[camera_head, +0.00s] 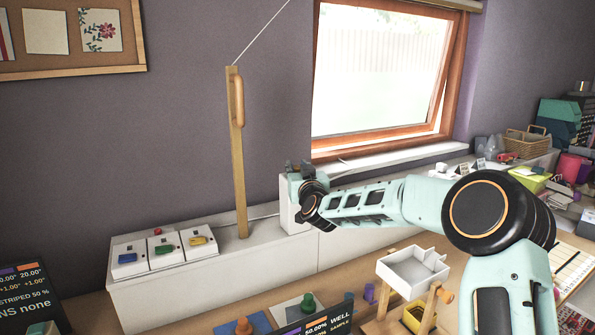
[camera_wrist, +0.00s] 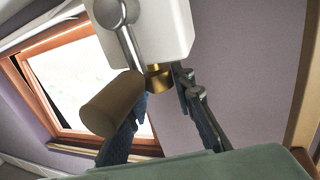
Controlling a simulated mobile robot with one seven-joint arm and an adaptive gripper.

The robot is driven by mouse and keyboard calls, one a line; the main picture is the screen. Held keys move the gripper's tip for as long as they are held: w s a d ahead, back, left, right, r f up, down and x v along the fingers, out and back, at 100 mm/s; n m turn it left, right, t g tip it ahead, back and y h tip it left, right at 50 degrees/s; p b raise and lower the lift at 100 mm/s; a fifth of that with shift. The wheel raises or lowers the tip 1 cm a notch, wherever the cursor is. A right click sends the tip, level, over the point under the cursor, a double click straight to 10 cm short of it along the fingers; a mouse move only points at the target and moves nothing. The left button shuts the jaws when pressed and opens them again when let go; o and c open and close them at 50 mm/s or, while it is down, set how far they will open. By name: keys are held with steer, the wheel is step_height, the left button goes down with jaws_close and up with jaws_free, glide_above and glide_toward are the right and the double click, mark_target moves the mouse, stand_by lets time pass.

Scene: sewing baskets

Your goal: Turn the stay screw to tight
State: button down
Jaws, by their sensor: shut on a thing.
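The brass stay screw (camera_wrist: 158,78) shows in the wrist view under a white box (camera_wrist: 165,30). A metal crank arm (camera_wrist: 124,35) with a brown cylindrical handle (camera_wrist: 112,105) is in front of the box, close to the screw. My gripper (camera_wrist: 163,88) has its two dark fingers on either side of the screw and is shut on it. The handle hides part of the left finger. In the head view my gripper (camera_head: 299,168) is in front of the white box (camera_head: 289,208), left of the window; the screw is hidden there.
The wooden-framed window (camera_head: 380,75) stands behind my arm. A wooden post (camera_head: 238,160) with a handle and a cord rises left of my gripper. Switch boxes (camera_head: 165,248) sit on the white ledge (camera_head: 225,275). A white tray (camera_head: 412,272) stands below my arm.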

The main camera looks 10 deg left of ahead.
steer(key=shift+a+r+m+t+h+p, duration=0.15)
steer(key=shift+m+h+p, duration=0.1)
steer(key=shift+m+h, duration=0.4)
steer(key=shift+r+m+t+h+p, duration=0.15)
steer(key=shift+m+h+p, duration=0.15)
steer(key=shift+h, duration=0.55)
steer(key=m+h+p, duration=0.2)
steer(key=h, duration=0.1)
steer(key=m+h+p, duration=0.2)
steer(key=h, duration=0.1)
steer(key=shift+f+p, duration=0.1)
steer(key=shift+p, duration=0.25)
steer(key=m+h+p, duration=0.1)
steer(key=h, duration=0.1)
steer(key=m+g+h+p, duration=0.1)
steer(key=shift+f+m+h+p, duration=0.2)
steer(key=shift+m+h+p, duration=0.1)
steer(key=shift+h, duration=0.1)
steer(key=shift+m+g+h, duration=0.25)
steer(key=shift+g+h, duration=0.15)
steer(key=shift+g, duration=0.1)
steer(key=shift+d+f+m+g+h+p, duration=0.1)
steer(key=shift+d+m+g+h+p, duration=0.1)
steer(key=shift+m+g+h+p, duration=1.25)
steer(key=shift+t+h+b, duration=0.25)
steer(key=shift+t+b, duration=0.1)
steer(key=shift+b, duration=0.1)
steer(key=c, duration=1.7)
jaws_free()
steer(key=shift+o, duration=0.4)
